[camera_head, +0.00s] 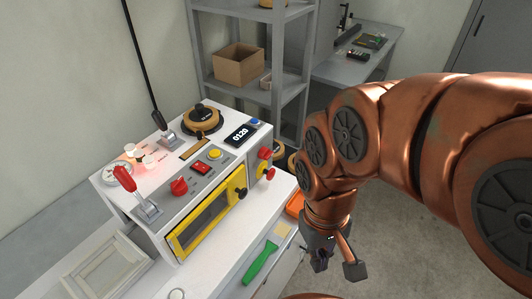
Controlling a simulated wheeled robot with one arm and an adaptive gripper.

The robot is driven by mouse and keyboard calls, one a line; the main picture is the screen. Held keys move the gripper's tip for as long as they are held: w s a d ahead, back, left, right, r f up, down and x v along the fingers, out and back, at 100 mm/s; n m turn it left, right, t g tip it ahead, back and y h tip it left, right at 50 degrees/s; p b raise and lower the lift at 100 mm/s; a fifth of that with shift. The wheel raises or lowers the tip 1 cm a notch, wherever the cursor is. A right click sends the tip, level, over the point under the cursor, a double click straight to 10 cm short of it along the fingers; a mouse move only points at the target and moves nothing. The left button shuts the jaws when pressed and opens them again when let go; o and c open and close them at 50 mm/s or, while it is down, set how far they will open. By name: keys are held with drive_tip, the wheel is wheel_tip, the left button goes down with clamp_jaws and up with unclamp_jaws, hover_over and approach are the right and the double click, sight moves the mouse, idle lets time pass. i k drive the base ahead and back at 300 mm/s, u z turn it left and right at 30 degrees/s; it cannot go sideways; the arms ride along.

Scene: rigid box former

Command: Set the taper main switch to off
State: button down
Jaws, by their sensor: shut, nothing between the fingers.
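A grey-white machine (185,215) with a yellow-framed window stands on the bench at the left. A lit display (240,134) sits at the top right of the panel. My gripper (337,266) hangs right of the machine, beyond the bench's right side, pointing down, shut and empty, apart from every control.
Red knobs (264,153) stick out on the machine's right side. A green-handled tool (262,260) lies on the bench front. A grey shelf rack (262,60) with a cardboard box (239,65) stands behind. A black rod (142,60) rises from the machine. Open floor lies at right.

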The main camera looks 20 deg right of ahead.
sight(264, 154)
drive_tip(key=z, duration=0.95)
drive_tip(key=k, duration=1.15)
drive_tip(key=u, duration=1.15)
drive_tip(key=i, duration=0.5)
